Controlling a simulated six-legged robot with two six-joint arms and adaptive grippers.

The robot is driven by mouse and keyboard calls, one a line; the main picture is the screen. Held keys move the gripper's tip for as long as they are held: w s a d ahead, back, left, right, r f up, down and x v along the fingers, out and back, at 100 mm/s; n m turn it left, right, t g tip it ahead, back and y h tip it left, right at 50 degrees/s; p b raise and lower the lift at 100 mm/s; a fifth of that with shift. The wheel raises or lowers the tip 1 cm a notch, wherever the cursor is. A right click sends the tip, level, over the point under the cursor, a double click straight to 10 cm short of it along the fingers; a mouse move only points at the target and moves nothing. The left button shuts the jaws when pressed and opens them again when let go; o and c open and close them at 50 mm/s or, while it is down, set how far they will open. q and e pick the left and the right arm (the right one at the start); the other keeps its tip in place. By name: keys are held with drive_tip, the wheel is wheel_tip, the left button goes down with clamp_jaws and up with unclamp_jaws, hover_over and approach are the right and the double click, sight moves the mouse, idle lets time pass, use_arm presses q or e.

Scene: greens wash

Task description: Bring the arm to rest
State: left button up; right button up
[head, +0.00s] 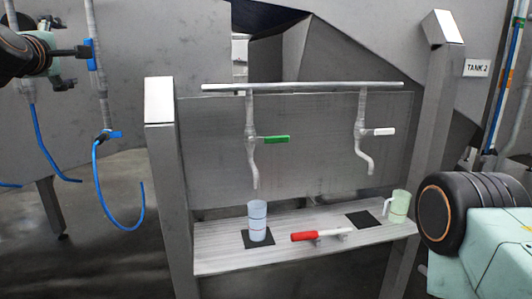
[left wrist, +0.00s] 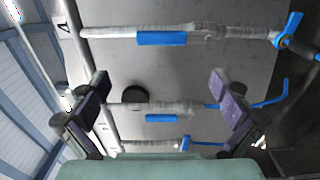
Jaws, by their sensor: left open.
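My left gripper (left wrist: 164,88) is open in the left wrist view, with its two fingers wide apart and nothing between them. In the head view my left arm comes in at the upper left, and the gripper (head: 72,52) is in front of the grey tank wall, near a hanging pipe with a blue handle (head: 91,55). I cannot tell from these views whether it touches the pipe. My right gripper is not in view; only a black and pale green part of my own body shows at the right edge of the head view.
A metal shelf (head: 212,252) holds a pale blue cup (head: 257,222) on a dark pad, a red-handled tool (head: 315,236) and a pale green jug (head: 398,207). Above hang a green-handled tap (head: 275,139) and a white-handled tap (head: 381,132). Blue hoses (head: 108,205) hang at the left.

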use_arm(q)
drive_tip(key=w+m+p, duration=0.1)
drive_tip(key=w, duration=0.2)
drive_tip(key=w+m+p, duration=0.2)
drive_tip(key=w, duration=0.1)
drive_tip(key=w+d+m+p, duration=0.1)
drive_tip(key=w+p, duration=0.1)
drive_tip(key=w, duration=0.2)
drive_tip(key=shift+m, duration=0.3)
drive_tip(key=shift+w+d+f+m+p, duration=0.2)
drive_tip(key=shift+d+f+m+p, duration=0.25)
drive_tip(key=shift+m+p, duration=0.4)
drive_tip(key=shift+w+d+f+m+p, duration=0.15)
drive_tip(key=shift+d+f+m+p, duration=0.15)
drive_tip(key=shift+d+m+p, duration=0.5)
drive_tip(key=shift+w+d+f+m+p, duration=0.2)
drive_tip(key=shift+f+m+p, duration=0.25)
drive_tip(key=shift+m, duration=0.7)
